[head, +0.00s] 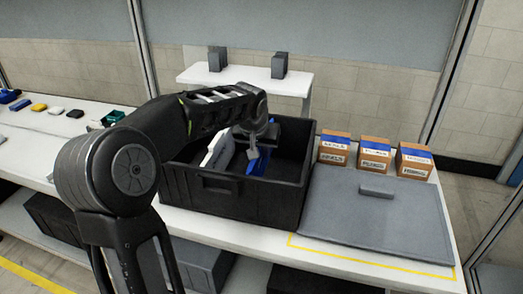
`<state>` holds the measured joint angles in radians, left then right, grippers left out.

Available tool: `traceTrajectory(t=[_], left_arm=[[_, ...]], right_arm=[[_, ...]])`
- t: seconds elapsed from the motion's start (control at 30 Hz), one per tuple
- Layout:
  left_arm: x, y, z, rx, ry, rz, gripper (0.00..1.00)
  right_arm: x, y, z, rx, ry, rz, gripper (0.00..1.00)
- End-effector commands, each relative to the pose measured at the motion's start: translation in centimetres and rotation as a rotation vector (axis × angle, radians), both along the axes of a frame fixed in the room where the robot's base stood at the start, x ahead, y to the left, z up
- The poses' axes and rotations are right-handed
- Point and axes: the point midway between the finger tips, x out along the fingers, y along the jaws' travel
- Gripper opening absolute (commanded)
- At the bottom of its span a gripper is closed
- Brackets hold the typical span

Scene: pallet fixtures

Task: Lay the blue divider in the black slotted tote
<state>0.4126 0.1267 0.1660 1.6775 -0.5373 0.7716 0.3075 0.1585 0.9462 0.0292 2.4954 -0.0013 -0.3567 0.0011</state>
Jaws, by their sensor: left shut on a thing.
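The black tote (232,198) stands on the white table near the middle of the head view. My left arm reaches over its left side from the left. My left gripper (254,152) is inside the tote's outline and is shut on the blue divider (257,162). The divider stands roughly upright in the tote, and part of it is hidden behind my gripper. I cannot tell whether it touches the tote's floor or sits in a slot. A white piece (218,149) stands in the tote to the left of the divider. My right gripper is not in view.
A grey lid with a handle (340,215) lies right of the tote. Three cardboard boxes with blue tops (375,153) stand behind it. A white raised shelf (300,82) is behind the tote. Several small items, including a yellow one (39,107), lie at the far left.

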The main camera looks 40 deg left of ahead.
Motion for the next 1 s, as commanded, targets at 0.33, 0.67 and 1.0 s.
traceTrajectory(t=[0.33,0.67,1.0], left_arm=[[0.06,-0.05,0.06,0.000,-0.002,-0.001,0.00],[0.03,-0.03,0.02,0.001,-0.002,0.000,0.00],[0.02,-0.02,-0.49,0.000,-0.001,0.000,0.00]], right_arm=[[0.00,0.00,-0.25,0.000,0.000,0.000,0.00],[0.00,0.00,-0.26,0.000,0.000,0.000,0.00],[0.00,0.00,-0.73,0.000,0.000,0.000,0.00]])
